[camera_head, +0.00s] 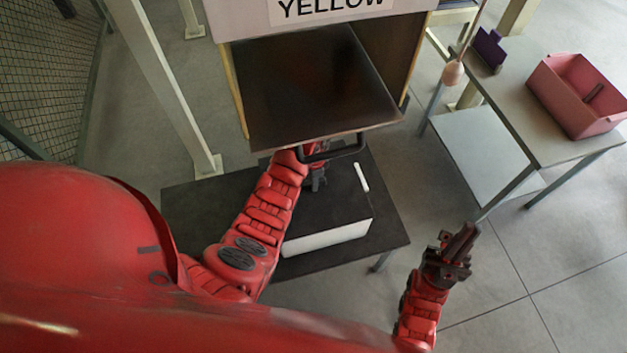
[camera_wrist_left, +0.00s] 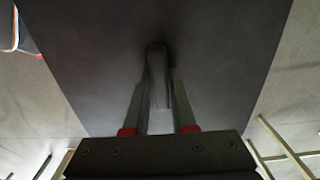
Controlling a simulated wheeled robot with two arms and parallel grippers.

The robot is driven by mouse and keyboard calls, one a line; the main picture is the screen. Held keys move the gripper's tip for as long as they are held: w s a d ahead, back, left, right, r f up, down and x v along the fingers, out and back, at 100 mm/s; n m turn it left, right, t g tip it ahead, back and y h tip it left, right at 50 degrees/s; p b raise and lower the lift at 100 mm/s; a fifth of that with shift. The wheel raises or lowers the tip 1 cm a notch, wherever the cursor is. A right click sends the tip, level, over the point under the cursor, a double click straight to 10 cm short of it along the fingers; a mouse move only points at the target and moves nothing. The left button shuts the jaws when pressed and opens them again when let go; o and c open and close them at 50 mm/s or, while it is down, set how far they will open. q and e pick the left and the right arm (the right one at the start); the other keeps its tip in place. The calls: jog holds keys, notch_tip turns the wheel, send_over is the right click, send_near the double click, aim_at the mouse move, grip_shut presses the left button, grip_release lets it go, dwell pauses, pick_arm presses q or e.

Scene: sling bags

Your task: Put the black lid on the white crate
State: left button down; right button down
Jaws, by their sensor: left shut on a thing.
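The white crate (camera_head: 325,237) stands on a dark table. Its white front wall shows and its top looks black. This black top (camera_head: 342,207) appears to be the lid lying over the crate; I cannot tell whether it sits flush. A white strip shows at its right. My left gripper (camera_head: 318,184) points down at the lid. In the left wrist view its fingers (camera_wrist_left: 160,95) are shut on an upright handle (camera_wrist_left: 157,70) in the middle of the dark lid (camera_wrist_left: 95,50). My right gripper (camera_head: 464,240) is apart from the crate, over the floor; its finger gap is unclear.
The dark table (camera_head: 205,215) has bare room left of the crate. At the right a grey table (camera_head: 520,105) holds a pink bin (camera_head: 570,110) and a purple item (camera_head: 489,49).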

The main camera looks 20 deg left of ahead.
pick_arm(q)
jog(key=shift+f, duration=0.3)
jog(key=c, duration=0.7)
grip_release()
jog(key=shift+o, duration=0.2)
